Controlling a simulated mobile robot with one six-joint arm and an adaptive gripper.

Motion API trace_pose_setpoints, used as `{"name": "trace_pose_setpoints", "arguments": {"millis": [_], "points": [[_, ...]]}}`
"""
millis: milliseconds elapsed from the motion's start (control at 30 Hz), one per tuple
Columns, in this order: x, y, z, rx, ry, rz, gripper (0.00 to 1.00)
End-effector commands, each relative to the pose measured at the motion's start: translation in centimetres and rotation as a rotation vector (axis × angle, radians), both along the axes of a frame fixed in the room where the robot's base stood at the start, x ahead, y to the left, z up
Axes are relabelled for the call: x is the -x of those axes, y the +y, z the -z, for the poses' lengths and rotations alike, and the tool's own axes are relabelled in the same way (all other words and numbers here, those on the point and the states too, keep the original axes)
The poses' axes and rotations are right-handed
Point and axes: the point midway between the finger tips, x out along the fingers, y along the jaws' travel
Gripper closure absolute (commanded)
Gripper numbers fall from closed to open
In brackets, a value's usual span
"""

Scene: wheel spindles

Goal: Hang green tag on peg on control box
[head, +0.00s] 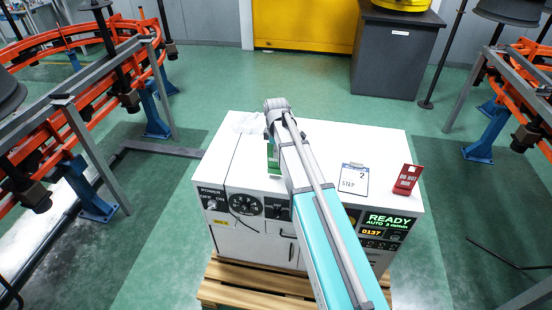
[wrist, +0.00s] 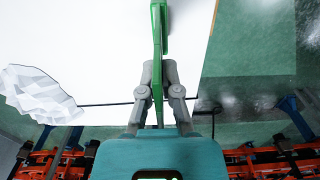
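The green tag (head: 273,157) is at the back left of the control box's white top (head: 235,160), partly hidden behind my arm. In the wrist view the green tag (wrist: 158,45) is seen nearly edge-on, between the two grey fingers of my gripper (wrist: 158,72). The fingers appear closed against its two sides. I cannot tell whether the tag touches the top. In the head view my gripper (head: 277,108) is mostly hidden by my own arm. The control box front has a POWER switch, dials and a lit READY display (head: 388,220). I cannot make out a peg.
A red tag (head: 407,178) and a clipboard sheet marked STEP 2 (head: 354,180) are on the right of the top. Crumpled white material (wrist: 40,92) lies at its back left. The box stands on a wooden pallet (head: 262,282). Orange rails stand at both sides.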

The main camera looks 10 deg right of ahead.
Motion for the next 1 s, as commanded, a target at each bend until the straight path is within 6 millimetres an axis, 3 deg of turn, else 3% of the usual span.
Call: {"name": "trace_pose_setpoints", "arguments": {"millis": [133,767,1000], "points": [[0.0,0.0,1.3,0.000,0.000,0.000,1.00],[0.0,0.0,1.9,0.000,0.000,0.000,1.00],[0.0,0.0,1.8,0.000,0.000,0.000,0.57]]}}
